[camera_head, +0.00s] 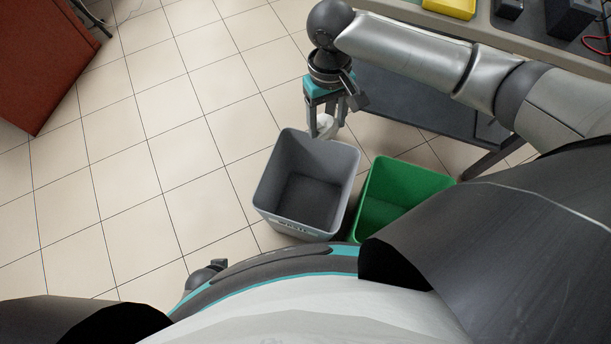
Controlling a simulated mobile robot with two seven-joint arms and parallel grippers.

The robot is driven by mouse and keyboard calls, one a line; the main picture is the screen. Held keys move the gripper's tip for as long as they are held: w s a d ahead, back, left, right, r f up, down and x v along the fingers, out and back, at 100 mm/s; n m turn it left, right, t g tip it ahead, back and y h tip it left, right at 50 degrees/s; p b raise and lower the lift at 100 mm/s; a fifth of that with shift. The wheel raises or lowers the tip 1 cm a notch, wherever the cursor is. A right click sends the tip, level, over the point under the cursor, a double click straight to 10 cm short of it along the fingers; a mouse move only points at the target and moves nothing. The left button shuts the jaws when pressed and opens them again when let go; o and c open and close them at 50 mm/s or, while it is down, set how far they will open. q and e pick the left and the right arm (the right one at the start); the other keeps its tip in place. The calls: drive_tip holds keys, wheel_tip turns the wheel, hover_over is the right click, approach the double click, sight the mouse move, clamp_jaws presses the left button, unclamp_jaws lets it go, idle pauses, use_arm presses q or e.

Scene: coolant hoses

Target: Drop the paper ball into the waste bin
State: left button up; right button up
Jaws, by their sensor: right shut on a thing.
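The white paper ball (326,125) is between the fingers of my right gripper (325,122), which is shut on it. The gripper points down and shows at the far rim of the grey waste bin (281,172).
A green bin (404,171) stands right of the grey one, partly hidden by my arm. A workbench (478,22) with a yellow container (450,8) is at the upper right, with a dark lower shelf. A red-brown cabinet (40,60) is at the left. The tiled floor left is clear.

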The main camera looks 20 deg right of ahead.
use_arm(q)
drive_tip(key=w+b, duration=0.6)
wheel_tip(320, 180, up, 13)
drive_tip(key=w+d+t+b, duration=0.1)
drive_tip(key=w+t+b, duration=0.2)
drive_tip(key=b, duration=0.8)
drive_tip(key=w+d+t+h+b, duration=0.2)
drive_tip(key=w+d+t+h, duration=0.1)
drive_tip(key=w+d+t, duration=0.2)
drive_tip(key=shift+w+d+f+t+h+b, duration=0.3)
drive_tip(key=shift+d+f+t+h+b, duration=0.15)
drive_tip(key=shift+d, duration=0.9)
use_arm(e)
drive_tip(key=w+a+f+n, duration=0.1)
drive_tip(key=w+f, duration=0.1)
drive_tip(key=f, duration=1.1)
drive_tip(key=w+a+f+n, duration=0.1)
drive_tip(key=w+f+n, duration=0.1)
drive_tip(key=f, duration=1.2)
drive_tip(key=shift+w+h, duration=0.15)
drive_tip(key=shift+h, duration=0.25)
use_arm(q)
drive_tip(key=shift+r, duration=0.15)
use_arm(e)
drive_tip(key=shift+a, duration=0.1)
drive_tip(key=o, duration=1.4)
drive_tip(key=shift+f, duration=0.1)
